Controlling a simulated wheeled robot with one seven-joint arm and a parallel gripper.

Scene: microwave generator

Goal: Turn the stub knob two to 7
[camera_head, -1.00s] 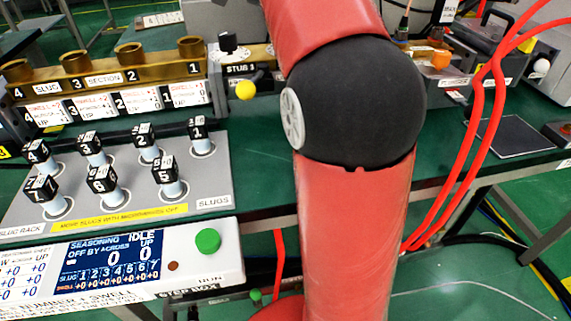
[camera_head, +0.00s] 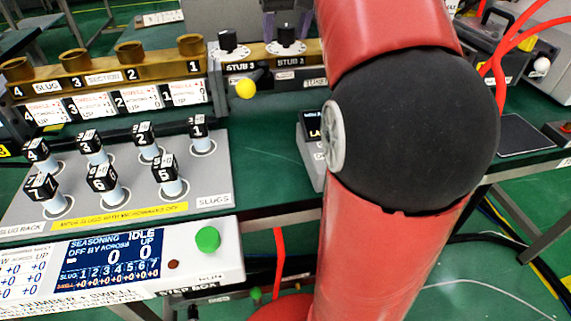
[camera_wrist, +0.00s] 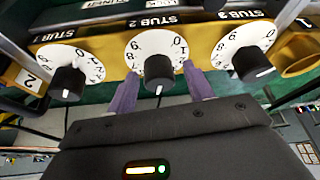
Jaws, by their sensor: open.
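The stub two knob (camera_wrist: 158,68) is a black knob on a white numbered dial, in the middle of the wrist view under the label STUB 2. Its white mark points toward the bottom of that view; the number there cannot be read. My gripper (camera_wrist: 161,76) is open, with one purple finger on each side of the knob. I cannot tell whether either finger touches it. In the head view, the stub two knob (camera_head: 287,35) shows beside my arm, with my gripper (camera_head: 287,18) just above and around it.
The stub 1 knob (camera_wrist: 68,82) and stub 3 knob (camera_wrist: 250,62) stand close on either side. A brass cup (camera_wrist: 298,58) is beyond stub 3.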

